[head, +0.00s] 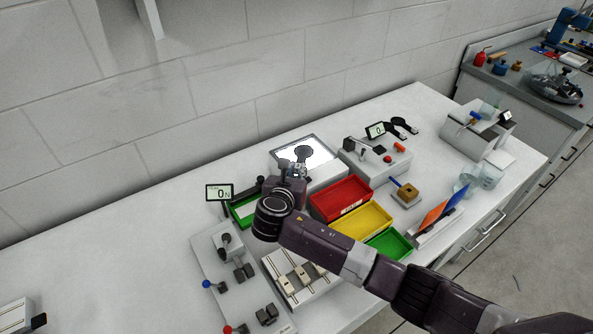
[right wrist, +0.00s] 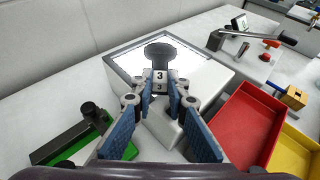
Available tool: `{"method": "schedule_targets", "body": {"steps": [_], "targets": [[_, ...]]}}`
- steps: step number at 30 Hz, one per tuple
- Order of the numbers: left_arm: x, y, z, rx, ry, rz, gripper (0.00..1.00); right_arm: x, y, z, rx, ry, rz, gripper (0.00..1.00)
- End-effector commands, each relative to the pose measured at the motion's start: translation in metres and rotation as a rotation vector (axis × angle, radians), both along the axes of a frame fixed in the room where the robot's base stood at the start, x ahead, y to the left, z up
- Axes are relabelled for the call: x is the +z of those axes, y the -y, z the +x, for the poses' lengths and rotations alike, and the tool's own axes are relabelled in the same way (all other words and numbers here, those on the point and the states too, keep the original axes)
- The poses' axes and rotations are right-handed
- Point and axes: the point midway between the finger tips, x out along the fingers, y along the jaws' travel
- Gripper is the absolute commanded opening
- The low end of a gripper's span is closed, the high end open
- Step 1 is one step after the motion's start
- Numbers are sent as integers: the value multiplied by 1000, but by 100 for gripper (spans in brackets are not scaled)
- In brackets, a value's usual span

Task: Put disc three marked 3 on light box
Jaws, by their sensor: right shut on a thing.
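The light box (head: 326,174) has a bright white top in a grey frame and stands near the wall; it fills the upper middle of the right wrist view (right wrist: 199,75). Disc three (right wrist: 160,53) is a dark round piece with a white tag marked 3. My right gripper (right wrist: 160,84) is shut on disc three by its tag end. The dark round part shows over the lit top, in the head view too (head: 303,153). I cannot tell whether it touches the surface. My left gripper is not in view.
Red (head: 341,198), yellow (head: 362,221) and green (head: 390,245) bins stand to the right of my right gripper. A green tray (head: 243,213) with a dark tool lies to its left. A grey device with a display (head: 376,130) stands beside the light box. The left of the table is mostly clear.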

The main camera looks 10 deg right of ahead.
Motion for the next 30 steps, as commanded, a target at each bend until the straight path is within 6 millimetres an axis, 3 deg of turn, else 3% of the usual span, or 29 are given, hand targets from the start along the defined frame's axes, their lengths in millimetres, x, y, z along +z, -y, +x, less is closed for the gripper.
{"method": "schedule_targets", "body": {"steps": [23,24,28,30], "targets": [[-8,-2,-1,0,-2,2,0,-9,0,0,0,1,-1,0],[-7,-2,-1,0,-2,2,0,-8,0,0,0,1,-1,18],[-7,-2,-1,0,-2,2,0,-8,0,0,1,1,-1,32],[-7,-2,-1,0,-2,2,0,-8,0,0,1,0,0,34]]}}
